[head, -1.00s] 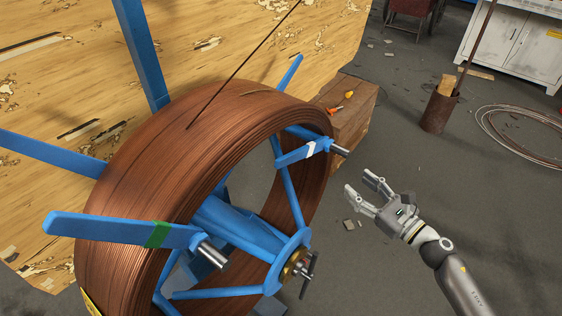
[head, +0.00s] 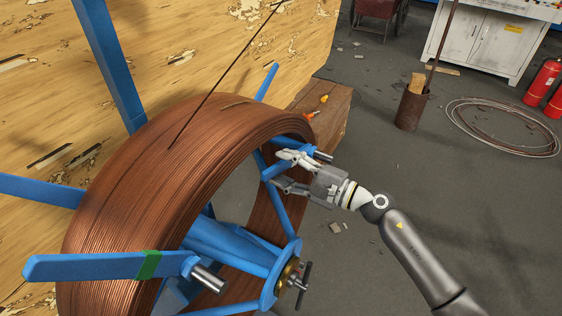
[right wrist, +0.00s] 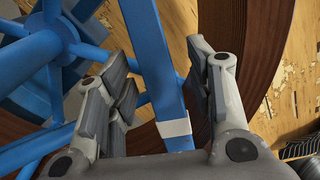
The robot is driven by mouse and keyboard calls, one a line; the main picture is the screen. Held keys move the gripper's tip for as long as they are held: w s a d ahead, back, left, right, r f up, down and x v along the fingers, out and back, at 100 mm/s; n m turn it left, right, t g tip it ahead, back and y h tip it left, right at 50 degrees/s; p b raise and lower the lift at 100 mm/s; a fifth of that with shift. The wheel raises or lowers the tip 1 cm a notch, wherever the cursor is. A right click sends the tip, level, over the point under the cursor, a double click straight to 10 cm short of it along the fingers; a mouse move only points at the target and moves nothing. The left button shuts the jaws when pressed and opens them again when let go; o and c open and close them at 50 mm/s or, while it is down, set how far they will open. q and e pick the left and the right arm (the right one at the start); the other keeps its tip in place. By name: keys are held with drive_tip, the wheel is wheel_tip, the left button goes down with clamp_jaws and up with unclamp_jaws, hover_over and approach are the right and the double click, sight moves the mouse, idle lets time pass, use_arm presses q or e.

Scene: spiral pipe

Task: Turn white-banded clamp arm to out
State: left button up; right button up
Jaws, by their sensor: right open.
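The white-banded clamp arm (right wrist: 160,60) is a blue bar on the reel's rim. In the right wrist view it runs between the fingers of my right gripper (head: 278,170), with its white band (right wrist: 174,128) near the palm. In the head view the gripper hides most of this arm, including the band. My right gripper is open, one finger on each side of the bar; gaps show beside it, and contact cannot be told. The green-banded clamp arm (head: 100,266) points left at the near side of the copper coil (head: 140,180). My left gripper is not in view.
A hub with a dark T-handle (head: 303,285) sits below my right gripper. A wooden box (head: 325,115) with small orange-handled tools stands behind it.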

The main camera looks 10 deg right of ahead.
drive_tip(key=shift+w+a, duration=0.4)
drive_tip(key=shift+a, duration=0.15)
clamp_jaws()
